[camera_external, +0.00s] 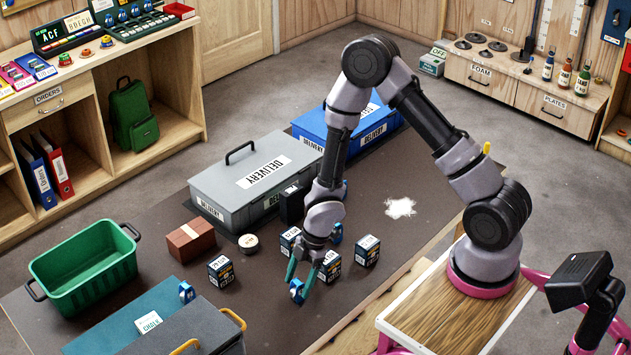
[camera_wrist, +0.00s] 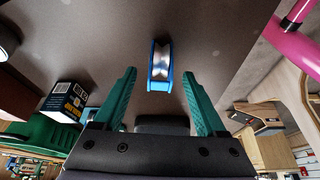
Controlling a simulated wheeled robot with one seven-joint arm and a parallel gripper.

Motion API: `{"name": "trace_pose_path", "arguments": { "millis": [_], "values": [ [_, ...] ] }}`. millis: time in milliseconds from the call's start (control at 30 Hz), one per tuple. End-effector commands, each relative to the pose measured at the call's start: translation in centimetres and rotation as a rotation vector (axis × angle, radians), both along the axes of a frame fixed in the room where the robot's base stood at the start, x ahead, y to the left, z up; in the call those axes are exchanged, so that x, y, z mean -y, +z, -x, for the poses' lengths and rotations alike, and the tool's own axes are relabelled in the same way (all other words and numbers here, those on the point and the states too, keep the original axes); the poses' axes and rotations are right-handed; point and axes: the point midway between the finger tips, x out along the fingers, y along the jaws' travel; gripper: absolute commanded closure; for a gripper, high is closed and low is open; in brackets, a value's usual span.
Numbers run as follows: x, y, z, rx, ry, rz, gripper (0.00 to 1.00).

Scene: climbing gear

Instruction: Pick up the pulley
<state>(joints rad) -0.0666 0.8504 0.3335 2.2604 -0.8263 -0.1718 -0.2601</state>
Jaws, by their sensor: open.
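A small blue pulley (camera_external: 297,290) with a silver wheel lies on the dark mat, just below my gripper (camera_external: 299,277) in the external view. The pulley (camera_wrist: 160,66) also shows in the wrist view, between and slightly beyond my teal fingertips (camera_wrist: 160,75). My gripper is open and points down, with nothing between its fingers that I can see held. Similar blue pulleys stand near the green-blue case (camera_external: 186,292) and behind the small boxes (camera_external: 336,235). Whether the fingers touch the near pulley, I cannot tell.
Small dark labelled boxes (camera_external: 367,250) stand close around my gripper; one (camera_external: 221,271) is further left. A grey delivery case (camera_external: 240,190), a brick-like block (camera_external: 191,241) and a green crate (camera_external: 66,288) are behind and left. The mat to the right is mostly clear, with a white powder patch (camera_external: 400,208).

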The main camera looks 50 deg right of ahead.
Motion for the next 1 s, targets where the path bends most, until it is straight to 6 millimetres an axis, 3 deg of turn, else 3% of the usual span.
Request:
{"name": "trace_pose_path", "arguments": {
  "millis": [333,367,500,533,567,1000],
  "values": [
    [-0.3,-0.9,-0.1,0.001,0.000,0.000,0.26],
    [-0.3,-0.9,-0.1,0.001,0.000,0.000,0.30],
    [-0.3,-0.9,-0.1,0.001,0.000,0.001,0.84],
    [-0.3,-0.9,-0.1,0.001,0.000,0.001,0.95],
    [-0.3,-0.9,-0.1,0.001,0.000,0.001,1.00],
    [-0.3,0.2,-0.1,0.001,-0.003,-0.001,1.00]
  ]
}}
